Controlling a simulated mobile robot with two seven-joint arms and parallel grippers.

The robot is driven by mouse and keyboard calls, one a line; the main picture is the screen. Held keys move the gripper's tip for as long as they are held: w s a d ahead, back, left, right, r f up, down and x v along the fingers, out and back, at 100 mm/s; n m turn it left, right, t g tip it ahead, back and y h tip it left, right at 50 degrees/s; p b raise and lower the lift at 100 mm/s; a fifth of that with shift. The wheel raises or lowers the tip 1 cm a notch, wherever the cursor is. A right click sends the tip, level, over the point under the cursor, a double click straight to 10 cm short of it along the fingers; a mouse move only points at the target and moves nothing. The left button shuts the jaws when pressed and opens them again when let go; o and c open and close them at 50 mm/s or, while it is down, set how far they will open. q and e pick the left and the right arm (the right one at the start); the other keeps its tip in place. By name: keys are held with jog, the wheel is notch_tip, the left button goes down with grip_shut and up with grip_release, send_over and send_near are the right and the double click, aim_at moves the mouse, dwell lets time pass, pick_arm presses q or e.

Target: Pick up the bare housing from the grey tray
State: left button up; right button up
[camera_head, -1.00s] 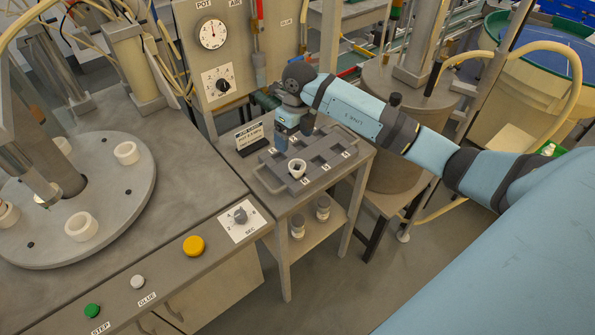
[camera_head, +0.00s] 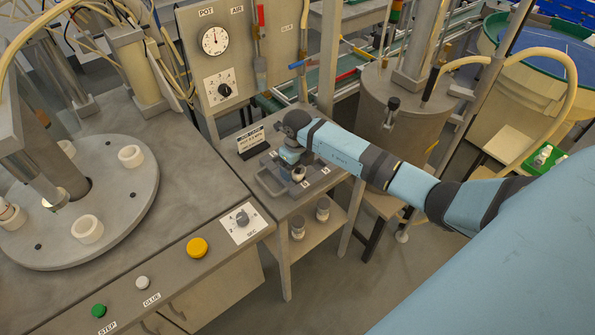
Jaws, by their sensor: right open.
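The grey tray (camera_head: 268,186) lies on a small side table beside the machine bench. My right gripper (camera_head: 292,170) points down at the tray, right at the housing. It is open, and I cannot tell whether the fingers are around the housing or beside it. My left gripper does not show.
A round turntable (camera_head: 110,213) with several white rings stands on the bench at the left. A small sign (camera_head: 250,139) stands behind the tray. Two jars (camera_head: 298,228) stand on the shelf below. A metal drum (camera_head: 395,130) is at the right.

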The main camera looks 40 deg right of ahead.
jog(key=shift+f, duration=0.55)
jog(key=c, duration=1)
jog(key=shift+r, duration=0.1)
